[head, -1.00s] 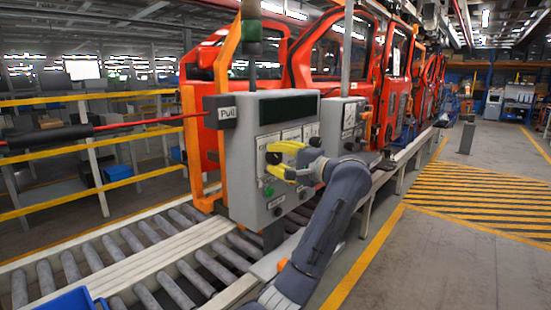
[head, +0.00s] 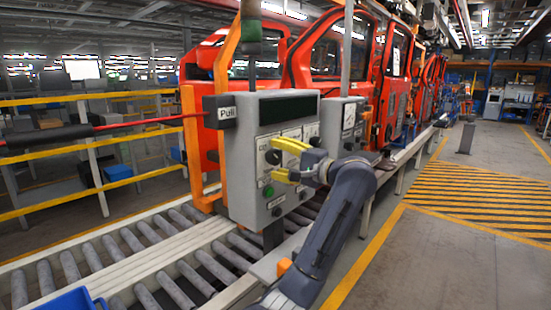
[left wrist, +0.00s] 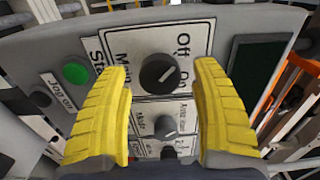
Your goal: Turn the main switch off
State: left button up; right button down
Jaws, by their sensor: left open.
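The main switch is a round black knob (left wrist: 158,73) on a white plate lettered "Main", "Off" and "On" in the left wrist view. A pale mark shows on the knob's right side, toward the lettering; I cannot tell exactly which label it points to. In the head view the knob (head: 273,157) shows small on the grey control box (head: 243,175). My left gripper (head: 274,159) is open, its yellow fingers in front of the box face. In the left wrist view the open gripper (left wrist: 162,80) has one finger to each side of the knob, with gaps. My right gripper is out of view.
A smaller selector knob (left wrist: 165,128) sits below the main switch, and a green button (left wrist: 75,72) to its left. A dark display (left wrist: 256,70) is to the right. A roller conveyor (head: 150,255) runs beside the box; red car doors (head: 330,60) hang behind.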

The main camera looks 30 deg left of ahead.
pick_arm(q)
jog(key=s+d, duration=0.1)
jog(key=d, duration=0.9)
jog(key=shift+s+d, duration=0.3)
jog(key=shift+d, duration=0.05)
